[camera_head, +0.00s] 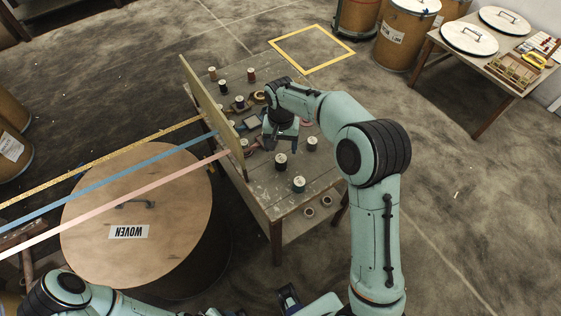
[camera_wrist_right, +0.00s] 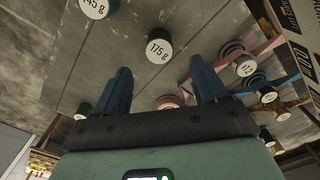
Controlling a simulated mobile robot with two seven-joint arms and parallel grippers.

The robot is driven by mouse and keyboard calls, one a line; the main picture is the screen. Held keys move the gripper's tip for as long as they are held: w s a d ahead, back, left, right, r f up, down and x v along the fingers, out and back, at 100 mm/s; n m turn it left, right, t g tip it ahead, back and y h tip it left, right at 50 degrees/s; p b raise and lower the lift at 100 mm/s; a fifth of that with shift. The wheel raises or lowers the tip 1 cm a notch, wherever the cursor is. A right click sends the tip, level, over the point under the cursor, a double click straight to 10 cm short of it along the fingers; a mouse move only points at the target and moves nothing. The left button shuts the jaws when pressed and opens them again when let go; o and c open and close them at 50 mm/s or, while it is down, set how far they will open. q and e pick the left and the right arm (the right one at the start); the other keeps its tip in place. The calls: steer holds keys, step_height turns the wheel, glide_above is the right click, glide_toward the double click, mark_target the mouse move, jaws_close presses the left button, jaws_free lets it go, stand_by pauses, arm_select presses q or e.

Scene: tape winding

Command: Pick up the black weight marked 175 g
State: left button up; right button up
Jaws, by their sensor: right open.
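The black weight marked 175 g (camera_wrist_right: 158,46) has a white labelled top and stands upright on the table. In the right wrist view it lies just beyond my fingertips, between their lines. In the head view it appears to be the dark, white-topped weight (camera_head: 281,160) just in front of my right gripper (camera_head: 281,142). In the right wrist view my right gripper (camera_wrist_right: 163,78) is open and empty, its two blue fingers apart and not touching the weight. My left gripper (camera_head: 288,296) seems only partly visible at the bottom edge; its jaws are unclear.
An upright board (camera_head: 212,112) with three tapes borders the table's left side. Tape rolls and several other weights crowd the table behind. A large round drum (camera_head: 95,240) stands left.

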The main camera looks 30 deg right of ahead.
mark_target(281, 157)
steer(key=shift+f, duration=0.85)
step_height(281, 157, down, 5)
steer(key=shift+s+f, duration=0.1)
steer(key=c, duration=1.2)
